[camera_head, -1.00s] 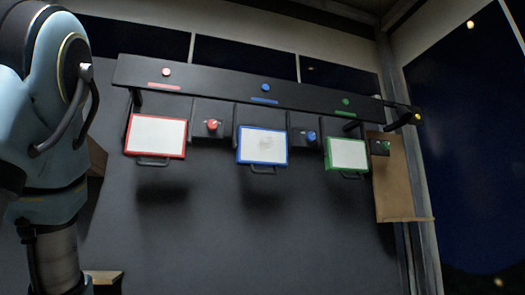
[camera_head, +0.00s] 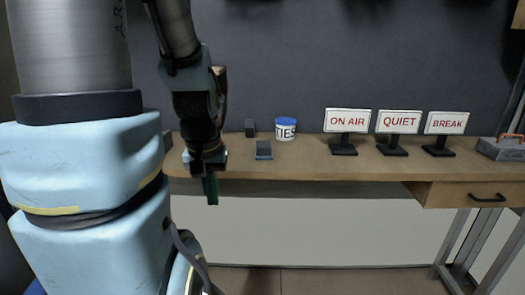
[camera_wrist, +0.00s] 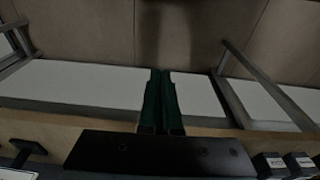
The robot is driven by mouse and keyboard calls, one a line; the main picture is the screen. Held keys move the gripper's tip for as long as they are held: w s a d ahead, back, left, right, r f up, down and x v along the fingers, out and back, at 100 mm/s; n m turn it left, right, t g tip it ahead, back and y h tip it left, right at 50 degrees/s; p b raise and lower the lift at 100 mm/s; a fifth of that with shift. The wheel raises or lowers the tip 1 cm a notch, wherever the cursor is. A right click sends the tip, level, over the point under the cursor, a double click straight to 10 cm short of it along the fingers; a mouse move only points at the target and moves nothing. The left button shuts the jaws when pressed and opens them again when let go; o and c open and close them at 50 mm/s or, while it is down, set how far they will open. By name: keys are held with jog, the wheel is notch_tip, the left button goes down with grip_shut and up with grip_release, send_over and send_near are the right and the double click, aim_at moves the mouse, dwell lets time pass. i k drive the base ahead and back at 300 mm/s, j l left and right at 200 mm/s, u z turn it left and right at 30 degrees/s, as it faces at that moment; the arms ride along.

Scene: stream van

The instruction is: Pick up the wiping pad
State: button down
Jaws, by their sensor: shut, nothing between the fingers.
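A small dark grey-blue block (camera_head: 264,150), which looks like the wiping pad, lies on the wooden table near its front edge. I cannot be sure of what it is from its look. My gripper (camera_head: 211,190) points down at the front of the table, to the left of the block and apart from it. Its green fingers are together with nothing between them. They also show closed in the wrist view (camera_wrist: 161,78).
A dark upright block (camera_head: 250,128) and a blue-lidded white tub (camera_head: 286,130) stand behind the pad. Signs reading ON AIR (camera_head: 347,121), QUIET (camera_head: 398,122) and BREAK (camera_head: 449,123) stand to the right. A grey toolbox (camera_head: 502,148) sits at the far right of the table (camera_head: 310,163).

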aim_at(264, 149)
jog(key=i+l, duration=0.1)
jog(key=l, duration=0.6)
jog(key=l+u, duration=0.4)
jog(key=l, duration=0.35)
jog(key=k+l+u, duration=0.1)
jog(key=l+u, duration=0.3)
jog(key=l, duration=0.35)
